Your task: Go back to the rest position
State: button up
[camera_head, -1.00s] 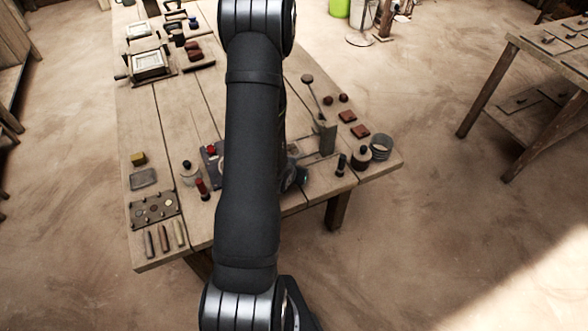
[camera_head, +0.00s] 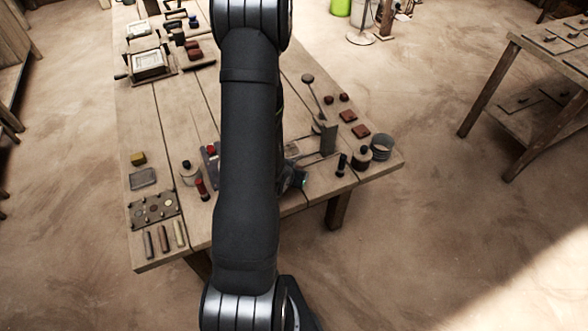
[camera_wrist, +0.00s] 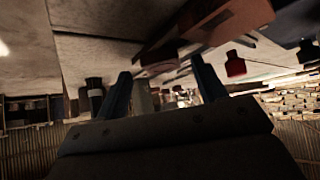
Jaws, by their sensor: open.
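In the wrist view my gripper (camera_wrist: 163,70) is open, with its two blue-grey fingers apart and nothing seen between their tips. That view is tilted, with the pale tabletop across its upper part. A red stamp-like piece (camera_wrist: 236,66) shows right of the fingers and a dark cylinder (camera_wrist: 95,97) shows left of them. In the head view my arm stretches over the wooden table (camera_head: 165,110) and hides the table's middle. My gripper is mostly hidden behind the arm there.
A holed tray (camera_head: 153,210) lies front left. Open floor lies right of the table.

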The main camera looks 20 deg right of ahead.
jog(key=shift+v, duration=2.9)
jog(key=shift+w+r, duration=0.2)
jog(key=shift+d+f, duration=0.1)
jog(key=shift+x, duration=3.95)
jog(key=shift+s+f, duration=0.1)
jog(key=shift+o, duration=0.3)
